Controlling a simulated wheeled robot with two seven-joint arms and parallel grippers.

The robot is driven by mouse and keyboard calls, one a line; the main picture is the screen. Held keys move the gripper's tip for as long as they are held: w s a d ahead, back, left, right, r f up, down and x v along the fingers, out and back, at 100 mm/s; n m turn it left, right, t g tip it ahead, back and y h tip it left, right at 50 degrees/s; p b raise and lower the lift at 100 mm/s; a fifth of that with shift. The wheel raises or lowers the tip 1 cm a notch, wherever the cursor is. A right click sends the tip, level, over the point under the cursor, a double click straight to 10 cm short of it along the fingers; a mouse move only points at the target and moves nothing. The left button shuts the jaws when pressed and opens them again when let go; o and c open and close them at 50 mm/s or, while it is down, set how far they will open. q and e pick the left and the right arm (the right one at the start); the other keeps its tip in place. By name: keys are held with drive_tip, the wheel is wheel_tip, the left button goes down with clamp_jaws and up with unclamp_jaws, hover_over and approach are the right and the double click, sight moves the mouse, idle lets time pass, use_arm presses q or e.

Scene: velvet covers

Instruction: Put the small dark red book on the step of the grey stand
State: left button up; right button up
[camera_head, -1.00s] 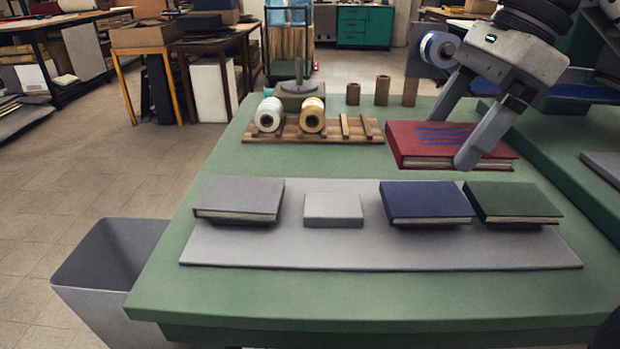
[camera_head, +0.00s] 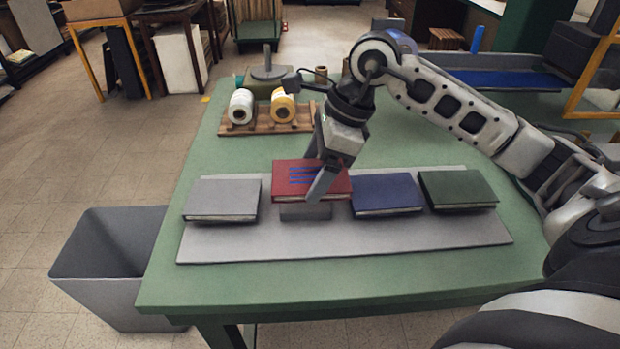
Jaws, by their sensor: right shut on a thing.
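The small dark red book (camera_head: 288,181), with blue lines on its cover, is in my right gripper (camera_head: 320,172). The gripper is shut on it from above, one finger in front of the cover. The book is about level, over the small raised step (camera_head: 306,212) of the grey stand (camera_head: 345,238). It hides the step's top, and I cannot tell whether it touches. A grey book (camera_head: 222,198) lies to its left. A blue book (camera_head: 386,193) and a green book (camera_head: 457,188) lie to its right. My left gripper is not in view.
The stand is on a green table (camera_head: 240,291). A wooden rack (camera_head: 262,126) with a white and a yellow roll is behind. A grey bin (camera_head: 110,250) stands on the floor at the left. The table's front strip is clear.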

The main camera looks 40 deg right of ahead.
sight(317, 172)
drive_tip(key=shift+w+a+f, duration=0.15)
drive_tip(key=shift+w+f, duration=0.05)
drive_tip(key=shift+f, duration=0.05)
drive_tip(key=f, duration=0.3)
drive_tip(key=shift+w+f, duration=0.2)
drive_tip(key=shift+f, duration=0.15)
drive_tip(key=shift+a, duration=0.1)
drive_tip(key=shift+f, duration=0.2)
drive_tip(key=o, duration=1)
drive_tip(key=shift+r, duration=0.1)
